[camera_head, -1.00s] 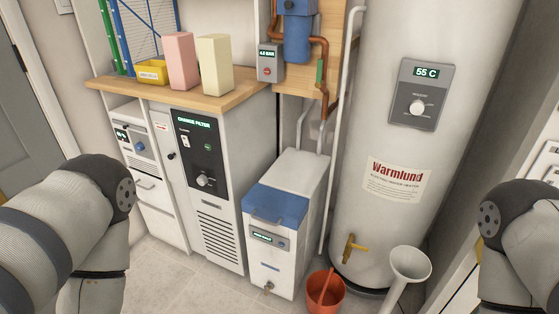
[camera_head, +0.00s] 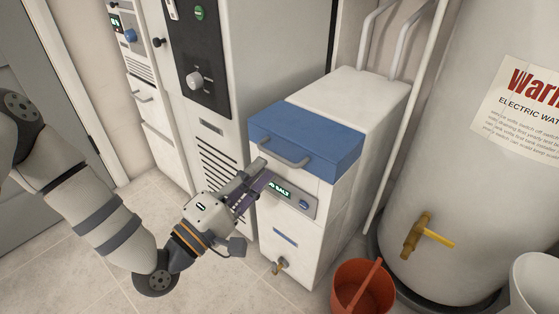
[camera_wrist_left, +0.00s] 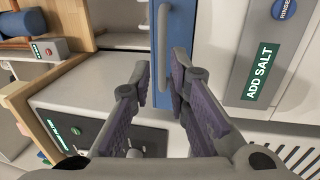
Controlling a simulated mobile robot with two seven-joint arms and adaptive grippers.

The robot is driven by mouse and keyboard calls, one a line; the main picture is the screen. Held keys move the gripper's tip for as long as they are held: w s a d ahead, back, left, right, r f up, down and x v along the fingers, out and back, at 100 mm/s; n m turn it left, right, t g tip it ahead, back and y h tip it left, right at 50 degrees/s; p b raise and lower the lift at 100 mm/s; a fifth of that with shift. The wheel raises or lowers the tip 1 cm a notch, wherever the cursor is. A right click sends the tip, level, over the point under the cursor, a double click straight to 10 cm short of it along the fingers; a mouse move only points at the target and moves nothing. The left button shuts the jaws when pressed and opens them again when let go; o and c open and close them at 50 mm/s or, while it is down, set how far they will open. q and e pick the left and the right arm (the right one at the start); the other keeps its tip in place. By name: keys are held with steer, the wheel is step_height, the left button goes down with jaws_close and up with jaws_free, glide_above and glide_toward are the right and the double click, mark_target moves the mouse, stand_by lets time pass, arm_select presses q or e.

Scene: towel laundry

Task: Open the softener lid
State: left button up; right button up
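The water softener (camera_head: 335,215) is a white cabinet with a blue lid (camera_head: 310,130), which is closed. A grey bar handle (camera_head: 285,153) sits on the lid's front face. A display on the cabinet front reads "ADD SALT" (camera_wrist_left: 262,70). My left gripper (camera_head: 261,173) is at the handle's left end, in front of the lid. In the left wrist view, its fingers (camera_wrist_left: 160,76) are apart, with the handle (camera_wrist_left: 162,45) lined up between the tips. I cannot tell whether they touch it. My right gripper is out of view.
A white cabinet with a dark control panel (camera_head: 198,60) stands left of the softener. The water heater (camera_head: 460,150) with a brass tap (camera_head: 418,235) stands right. A red bucket (camera_head: 350,285) is on the floor at the front. Pipes rise behind the softener.

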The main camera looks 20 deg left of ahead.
mark_target(274, 157)
arm_select(q)
steer(key=b+x, duration=0.1)
steer(key=x, duration=0.4)
steer(key=shift+w+d, duration=0.15)
steer(key=shift+w, duration=0.2)
steer(key=shift+f, duration=0.1)
steer(key=c, duration=0.4)
jaws_close()
